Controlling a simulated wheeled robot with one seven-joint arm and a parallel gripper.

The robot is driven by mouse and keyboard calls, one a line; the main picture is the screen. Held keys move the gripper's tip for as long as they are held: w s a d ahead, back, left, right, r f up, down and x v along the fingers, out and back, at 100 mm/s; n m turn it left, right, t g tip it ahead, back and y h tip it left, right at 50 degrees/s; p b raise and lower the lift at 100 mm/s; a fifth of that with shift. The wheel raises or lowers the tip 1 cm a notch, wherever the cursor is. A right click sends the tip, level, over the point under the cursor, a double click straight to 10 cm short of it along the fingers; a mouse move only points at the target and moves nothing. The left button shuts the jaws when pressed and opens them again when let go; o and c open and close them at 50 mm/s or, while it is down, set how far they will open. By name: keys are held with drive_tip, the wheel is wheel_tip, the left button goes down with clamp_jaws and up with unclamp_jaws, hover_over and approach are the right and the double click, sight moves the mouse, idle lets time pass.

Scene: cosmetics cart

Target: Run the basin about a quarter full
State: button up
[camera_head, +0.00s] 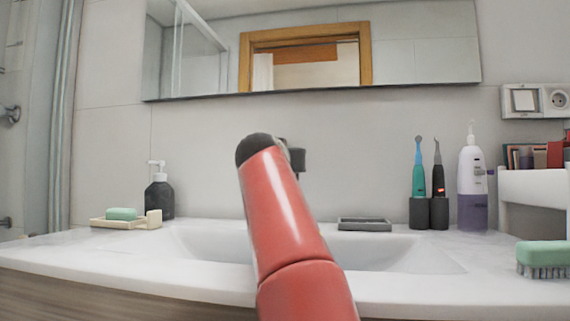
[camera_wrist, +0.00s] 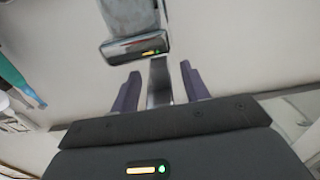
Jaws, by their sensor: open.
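The white basin (camera_head: 400,252) is set in the counter in the head view. My red arm covers its middle, and I see no water in the part that shows. A dark tap (camera_head: 293,158) on the wall behind the basin is mostly hidden by my arm. In the wrist view the shiny tap body (camera_wrist: 136,48) is just beyond my gripper (camera_wrist: 158,82). A flat metal strip, seemingly the tap's lever (camera_wrist: 160,85), lies between the two purple fingers. The fingers are open, with a gap on each side of the strip. My gripper is hidden in the head view.
Left of the basin are a soap dish (camera_head: 140,222) with green soap (camera_head: 121,213) and a dark pump bottle (camera_head: 159,196). Right are a grey tray (camera_head: 364,225), two electric toothbrushes (camera_head: 419,180), a white-purple dispenser (camera_head: 472,190) and a green brush (camera_head: 543,256).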

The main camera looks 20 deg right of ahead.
drive_tip(key=b+v, duration=0.3)
drive_tip(key=v, duration=0.4)
drive_tip(key=shift+s+a, duration=0.2)
drive_tip(key=shift+s, duration=0.15)
